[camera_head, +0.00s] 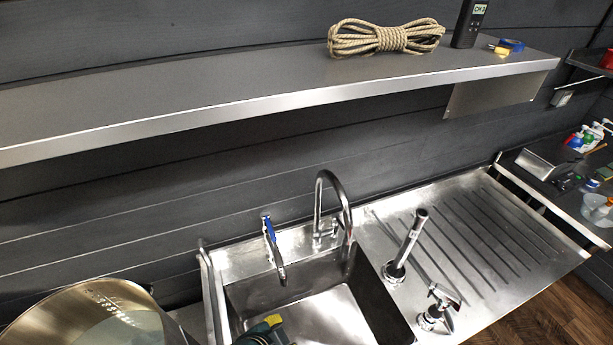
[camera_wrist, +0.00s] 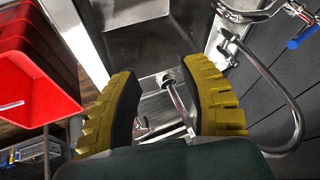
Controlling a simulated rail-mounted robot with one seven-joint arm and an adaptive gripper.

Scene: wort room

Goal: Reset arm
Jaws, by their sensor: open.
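My gripper (camera_wrist: 160,70) has yellow ribbed fingers with dark pads. In the wrist view the fingers stand apart and nothing is held between them. In the head view only a small green and yellow part of my gripper (camera_head: 266,326) shows at the bottom edge, in front of the steel sink (camera_head: 335,305). The rest of my arm is out of view there. In the wrist view, bright steel and a metal pipe (camera_wrist: 180,95) show beyond the gap between the fingers, apart from them.
A curved faucet (camera_head: 320,205) and a blue-handled tap (camera_head: 270,240) rise behind the sink. A large metal pot (camera_head: 90,310) stands left. A shelf (camera_head: 200,100) with coiled rope (camera_head: 385,38) hangs above. The ribbed drainboard (camera_head: 490,235) is mostly clear. A red bin (camera_wrist: 40,95) shows in the wrist view.

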